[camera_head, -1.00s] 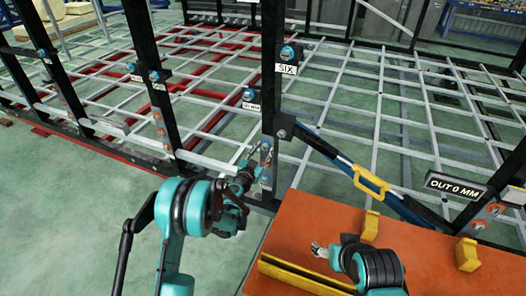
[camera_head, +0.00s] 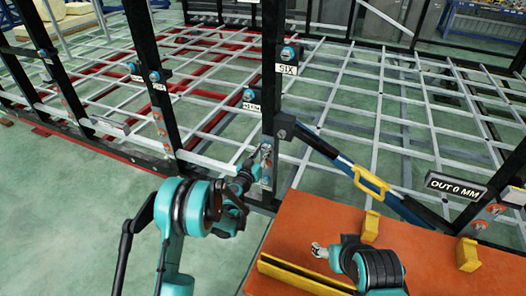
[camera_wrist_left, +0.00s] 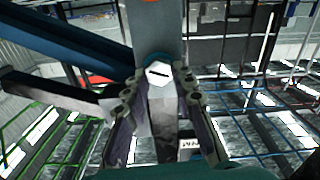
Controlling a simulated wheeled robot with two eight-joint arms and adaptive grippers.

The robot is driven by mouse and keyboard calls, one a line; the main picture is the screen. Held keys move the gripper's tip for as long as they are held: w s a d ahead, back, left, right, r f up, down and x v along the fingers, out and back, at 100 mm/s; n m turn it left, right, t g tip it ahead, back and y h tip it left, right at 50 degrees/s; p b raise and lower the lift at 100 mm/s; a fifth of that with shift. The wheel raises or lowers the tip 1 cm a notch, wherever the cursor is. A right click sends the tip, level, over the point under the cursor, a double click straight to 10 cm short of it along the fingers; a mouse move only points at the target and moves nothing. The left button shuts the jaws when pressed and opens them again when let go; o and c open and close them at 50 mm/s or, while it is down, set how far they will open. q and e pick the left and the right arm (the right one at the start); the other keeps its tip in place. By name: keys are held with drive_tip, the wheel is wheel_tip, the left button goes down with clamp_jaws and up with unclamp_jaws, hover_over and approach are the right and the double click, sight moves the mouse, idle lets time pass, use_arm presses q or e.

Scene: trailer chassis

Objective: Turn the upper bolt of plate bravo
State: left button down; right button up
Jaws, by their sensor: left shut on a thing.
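My left gripper (camera_head: 261,156) is at the lower part of the middle black post, against a small plate (camera_head: 265,171) with bolts. In the left wrist view my left gripper (camera_wrist_left: 158,98) has its two fingers closed around a pale hexagonal bolt head (camera_wrist_left: 158,73) with a dark line across its face. No lettering naming this plate is readable. In the head view the fingers cover most of the held bolt. My right gripper (camera_head: 319,250) is over the orange table, away from the post; its finger opening is too small to judge.
Yellow blocks stand on the table. A label "SIX" (camera_head: 287,69) is higher on the post.

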use_arm(q)
drive_tip(key=n, duration=0.4)
drive_tip(key=shift+a+n, duration=0.1)
drive_tip(key=shift+n, duration=0.2)
drive_tip(key=n, duration=0.3)
drive_tip(key=shift+w+n, duration=0.1)
drive_tip(key=shift+n, duration=0.3)
drive_tip(key=n, duration=0.4)
drive_tip(key=shift+a+f, duration=0.1)
drive_tip(key=n, duration=0.5)
drive_tip(key=shift+f, duration=0.1)
drive_tip(key=n, duration=0.3)
drive_tip(key=shift+n, duration=0.3)
drive_tip(key=n, duration=0.3)
drive_tip(key=shift+f+n, duration=0.1)
drive_tip(key=shift+n, duration=0.3)
drive_tip(key=n, duration=0.4)
drive_tip(key=shift+d+f+n, duration=0.1)
drive_tip(key=shift+d+n, duration=0.1)
drive_tip(key=shift+n, duration=1.5)
